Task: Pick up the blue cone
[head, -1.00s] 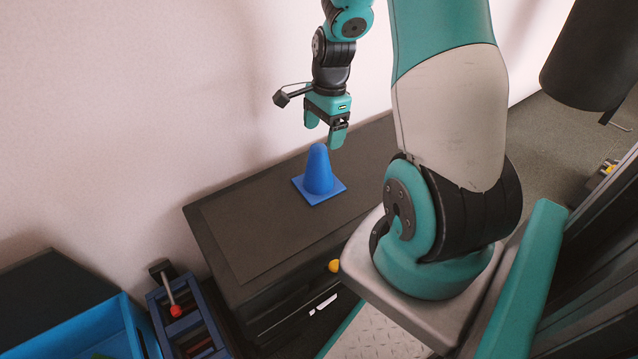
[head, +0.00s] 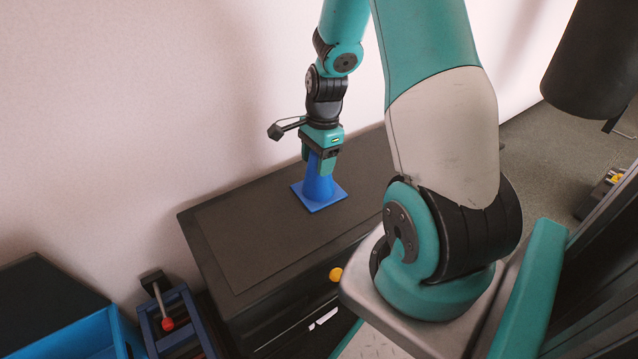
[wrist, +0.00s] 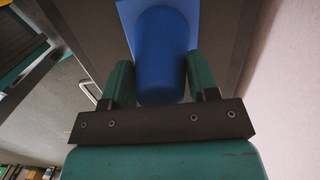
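The blue cone (head: 317,186) stands upright on its square base on top of a dark cabinet (head: 235,236). My gripper (head: 315,161) points down over it, with one finger on each side of the cone's upper part. In the wrist view, the cone (wrist: 161,60) lies between the two green fingers of my gripper (wrist: 161,78). The fingers look open and very close to the cone's sides; contact is not clear. The cone's tip is hidden by my gripper in the head view.
A pale wall stands close behind the cabinet. A blue bin (head: 75,338) and a blue frame with a red-knobbed lever (head: 167,323) are at the lower left. A yellow knob (head: 336,274) is on the cabinet's front. The cabinet top around the cone is clear.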

